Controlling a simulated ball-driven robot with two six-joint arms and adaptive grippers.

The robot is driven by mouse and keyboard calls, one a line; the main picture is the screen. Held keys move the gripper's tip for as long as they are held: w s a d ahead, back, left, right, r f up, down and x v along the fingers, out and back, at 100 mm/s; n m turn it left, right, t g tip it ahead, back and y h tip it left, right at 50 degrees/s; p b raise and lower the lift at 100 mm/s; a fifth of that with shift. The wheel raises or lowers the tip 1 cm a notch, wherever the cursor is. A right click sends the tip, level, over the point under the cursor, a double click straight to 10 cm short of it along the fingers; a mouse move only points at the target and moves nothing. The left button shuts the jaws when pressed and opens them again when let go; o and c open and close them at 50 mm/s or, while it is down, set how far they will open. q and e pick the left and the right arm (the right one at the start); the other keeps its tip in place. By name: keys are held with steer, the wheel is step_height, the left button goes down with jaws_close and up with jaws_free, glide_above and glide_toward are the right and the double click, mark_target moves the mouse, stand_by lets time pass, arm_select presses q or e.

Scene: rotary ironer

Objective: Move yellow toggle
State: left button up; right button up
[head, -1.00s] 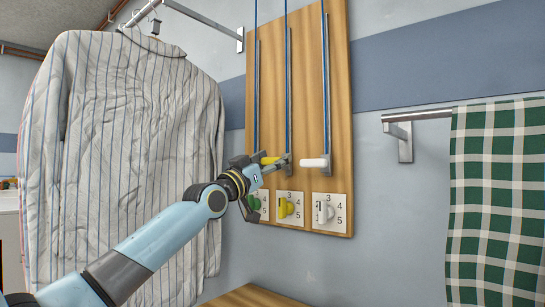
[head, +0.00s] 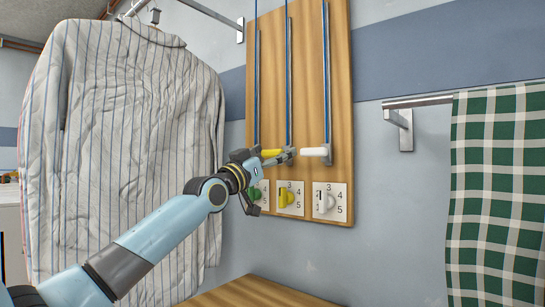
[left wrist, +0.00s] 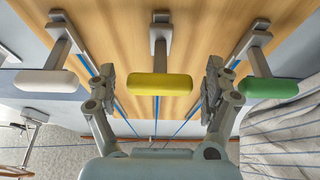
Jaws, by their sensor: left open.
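The yellow toggle handle (head: 271,153) is the middle one of three on a wooden board. In the left wrist view the yellow toggle (left wrist: 160,87) lies crosswise between the two fingers of my left gripper (left wrist: 158,82). The fingers stand apart, one near each end of the handle, with no clear contact. In the head view my left gripper (head: 268,170) is at the board, partly covering the handle and its bracket. A yellow knob (head: 285,199) is on the middle dial plate below. My right gripper is not in view.
A white toggle (head: 314,151) is to the right; a green toggle (left wrist: 269,88) shows in the wrist view. Green (head: 255,195) and white (head: 324,202) knobs flank the yellow one. A striped shirt (head: 120,150) hangs left, a checked cloth (head: 497,190) right. A wooden surface (head: 255,291) is below.

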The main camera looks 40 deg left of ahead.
arm_select(q)
step_height(320, 180, up, 10)
steer(key=shift+f, duration=0.1)
steer(key=shift+f, duration=0.1)
stand_by(0.6)
